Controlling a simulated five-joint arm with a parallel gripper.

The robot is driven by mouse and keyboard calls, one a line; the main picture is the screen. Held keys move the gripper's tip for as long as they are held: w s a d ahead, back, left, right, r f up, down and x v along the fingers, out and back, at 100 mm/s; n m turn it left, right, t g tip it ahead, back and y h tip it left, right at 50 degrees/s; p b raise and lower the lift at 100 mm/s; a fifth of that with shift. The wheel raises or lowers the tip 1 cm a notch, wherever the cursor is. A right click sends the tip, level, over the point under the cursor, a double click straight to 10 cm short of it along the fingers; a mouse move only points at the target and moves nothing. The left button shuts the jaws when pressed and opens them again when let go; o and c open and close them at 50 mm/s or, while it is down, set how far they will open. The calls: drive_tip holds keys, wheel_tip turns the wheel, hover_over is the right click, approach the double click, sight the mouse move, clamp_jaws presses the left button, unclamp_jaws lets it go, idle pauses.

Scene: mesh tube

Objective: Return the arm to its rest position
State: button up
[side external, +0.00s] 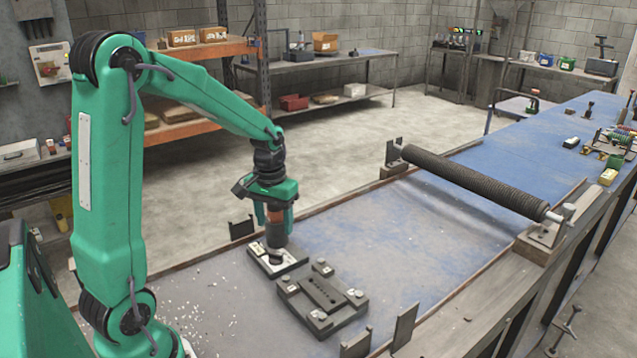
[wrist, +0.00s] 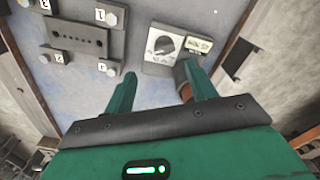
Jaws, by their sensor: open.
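My green arm reaches out over the blue bench, and my gripper (side external: 272,214) points down over its near part. A short cylindrical tool (side external: 278,232), orange-brown above and dark below, stands upright on a small black-and-white plate (side external: 292,262) right at the fingers. In the wrist view the two green fingers (wrist: 160,72) are spread apart with a clear gap. The tool's orange part (wrist: 183,78) shows partly behind the right finger; I cannot tell whether they touch. The plate (wrist: 160,68) also shows there, with a dark round mark and a label.
A dark fixture block (side external: 322,298) with corner bolts sits beside the plate. A dark mesh tube (side external: 470,182) lies across the bench on end supports. Upright brackets (side external: 404,326) stand at the near edge. The blue surface (side external: 400,235) between is clear.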

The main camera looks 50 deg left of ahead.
drive_tip(key=s+d+r+m+t, duration=0.5)
drive_tip(key=s+d+r, duration=0.7)
drive_tip(key=d, duration=0.2)
drive_tip(key=shift+s+m, duration=0.2)
drive_tip(key=shift+m, duration=0.1)
